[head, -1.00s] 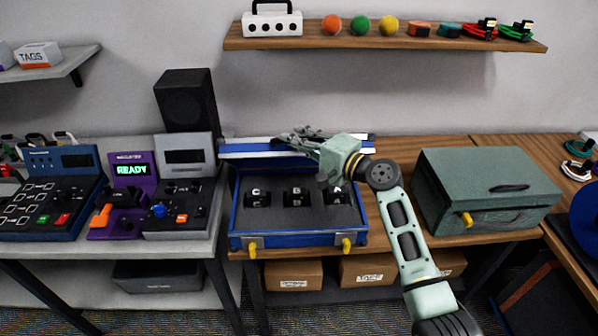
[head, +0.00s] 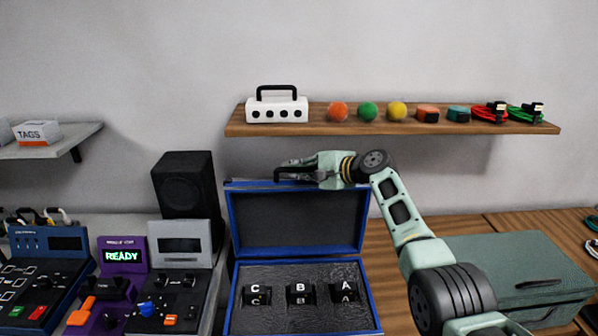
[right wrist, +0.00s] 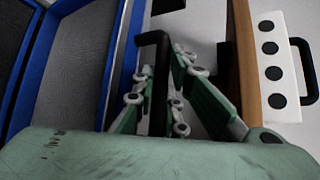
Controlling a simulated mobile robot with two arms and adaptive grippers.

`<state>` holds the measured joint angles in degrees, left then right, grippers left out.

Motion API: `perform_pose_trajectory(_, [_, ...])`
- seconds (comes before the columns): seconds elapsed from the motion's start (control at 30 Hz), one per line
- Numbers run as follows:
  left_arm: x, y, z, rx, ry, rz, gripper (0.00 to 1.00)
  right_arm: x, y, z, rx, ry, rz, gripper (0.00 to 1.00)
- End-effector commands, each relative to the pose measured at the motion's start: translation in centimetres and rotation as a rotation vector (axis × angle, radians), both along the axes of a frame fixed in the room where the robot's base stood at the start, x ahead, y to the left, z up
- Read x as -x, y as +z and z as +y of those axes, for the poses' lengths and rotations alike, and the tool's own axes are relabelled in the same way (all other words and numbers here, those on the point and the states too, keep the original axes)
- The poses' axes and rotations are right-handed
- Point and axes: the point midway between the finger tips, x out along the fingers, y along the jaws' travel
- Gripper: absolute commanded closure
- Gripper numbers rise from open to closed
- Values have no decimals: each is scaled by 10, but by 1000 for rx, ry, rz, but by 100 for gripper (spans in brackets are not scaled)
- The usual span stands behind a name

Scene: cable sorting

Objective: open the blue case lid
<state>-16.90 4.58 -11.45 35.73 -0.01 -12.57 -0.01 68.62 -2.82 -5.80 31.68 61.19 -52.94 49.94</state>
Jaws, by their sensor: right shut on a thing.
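The blue case (head: 232,308) is open on the wooden table, with a dark foam insert holding black slots marked C, B and A. Its lid (head: 298,222) stands about upright at the back, dark inner face towards me. My right gripper (head: 298,170) is at the lid's top edge, shut on the black handle (head: 292,177). In the right wrist view the fingers (right wrist: 160,75) close around the handle (right wrist: 155,85), next to the lid's blue edge (right wrist: 118,65). My left gripper is not in view.
A wooden shelf (head: 300,130) above the lid carries a white box (head: 277,110), colored balls and cables. A black speaker (head: 186,185) and panels stand left of the case. A green toolbox (head: 515,262) is at the right.

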Motion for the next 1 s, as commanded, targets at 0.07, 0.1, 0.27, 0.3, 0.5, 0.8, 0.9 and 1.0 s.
perform_pose_trajectory(0.07, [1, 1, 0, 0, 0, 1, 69, 0, -3, 1, 8, 3, 15, 100])
perform_pose_trajectory(0.1, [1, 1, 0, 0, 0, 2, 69, 0, -3, 1, 9, 3, 18, 100])
perform_pose_trajectory(0.27, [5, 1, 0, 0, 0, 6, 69, 0, -5, 0, 10, 3, 27, 100])
perform_pose_trajectory(0.3, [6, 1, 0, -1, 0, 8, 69, 0, -5, 0, 10, 3, 27, 100])
perform_pose_trajectory(0.5, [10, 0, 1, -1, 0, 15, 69, 0, -5, 0, 10, 4, 28, 100])
perform_pose_trajectory(0.8, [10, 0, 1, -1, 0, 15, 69, 0, -4, 0, 7, 2, 27, 69])
perform_pose_trajectory(0.9, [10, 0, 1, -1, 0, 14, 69, 0, -4, 0, 6, 2, 27, 69])
perform_pose_trajectory(1.0, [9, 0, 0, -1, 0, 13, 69, 0, -4, 0, 5, 1, 27, 69])
